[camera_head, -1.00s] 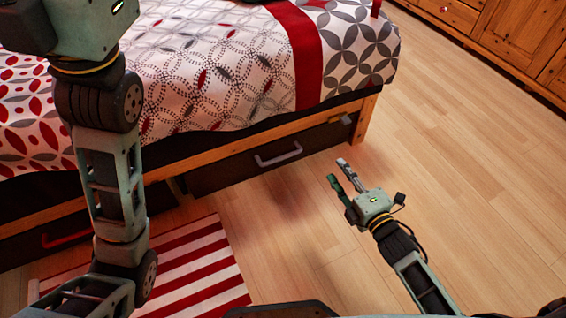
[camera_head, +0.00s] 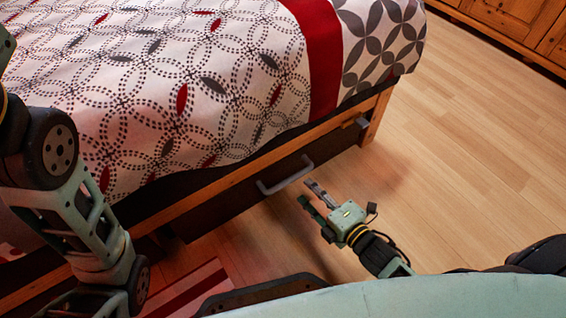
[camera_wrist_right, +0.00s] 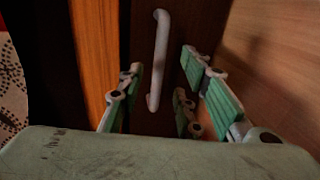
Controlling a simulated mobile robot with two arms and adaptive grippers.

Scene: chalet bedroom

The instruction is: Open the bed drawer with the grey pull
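The dark bed drawer (camera_head: 230,200) sits under the bed's wooden side rail and looks shut. Its grey pull (camera_head: 286,175) is a bar handle on the drawer front. My right gripper (camera_head: 310,192) is open just in front of the pull, its fingers pointing at the drawer. In the right wrist view the pull (camera_wrist_right: 158,60) lies ahead, between the open fingers (camera_wrist_right: 160,95), and does not look gripped. My left arm comes in at the left of the head view, and its gripper is out of the frame.
The bed's wooden rail (camera_head: 215,187) runs above the drawer, ending in a leg (camera_head: 376,118) at the right. A red and white striped rug (camera_head: 185,288) lies at the lower left. Wooden floor (camera_head: 450,170) is clear to the right. A wooden cabinet (camera_head: 525,25) stands at the back right.

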